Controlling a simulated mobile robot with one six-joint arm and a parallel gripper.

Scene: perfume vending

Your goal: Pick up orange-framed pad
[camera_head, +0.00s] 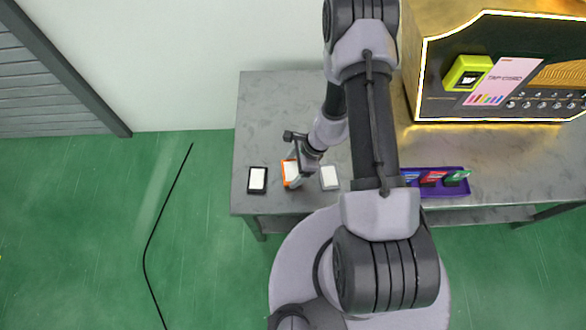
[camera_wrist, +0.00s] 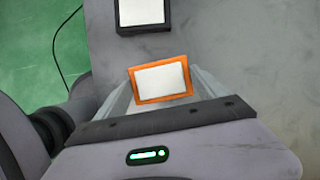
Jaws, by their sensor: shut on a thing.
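The orange-framed pad (camera_head: 290,172) has a white face and an orange rim. In the head view it is at my gripper (camera_head: 296,172), near the left front of the grey table, partly hidden by the gripper. In the wrist view the pad (camera_wrist: 161,81) sits slightly tilted between the two light fingers of my gripper (camera_wrist: 160,88), which is shut on it. I cannot tell whether the pad still touches the table.
A black-framed pad (camera_head: 257,180) lies to the left on the table (camera_head: 280,100); a white pad (camera_head: 329,178) lies to the right. A purple tray (camera_head: 450,189) with coloured cards is farther right. A glowing-edged vending machine (camera_head: 500,85) stands at the back right.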

